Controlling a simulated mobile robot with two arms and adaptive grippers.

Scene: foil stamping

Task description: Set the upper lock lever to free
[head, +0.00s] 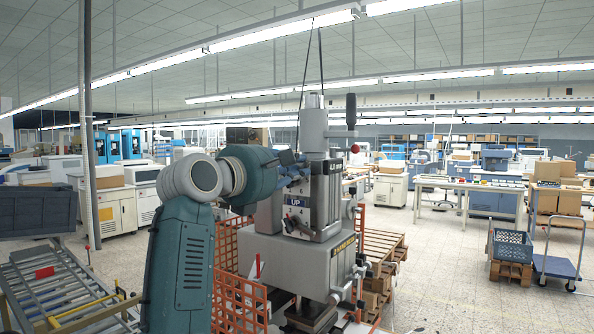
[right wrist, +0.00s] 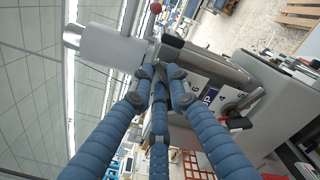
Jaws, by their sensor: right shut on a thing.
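The grey stamping machine (head: 320,195) stands at the centre of the head view, with a blue "UP" label on its face. My right gripper (head: 298,168) reaches its upper left side from the left. In the right wrist view the blue fingers of my right gripper (right wrist: 161,78) come together at the machine's upper part. They are shut on a small part there, which looks to be the upper lock lever. The fingers hide most of it, so its setting cannot be read. My left gripper is not in view.
A black handle (head: 351,110) and a red ball knob (head: 355,149) stick out at the machine's upper right. An orange mesh guard (head: 238,298) stands low at its left. A roller conveyor (head: 60,290) is at the lower left.

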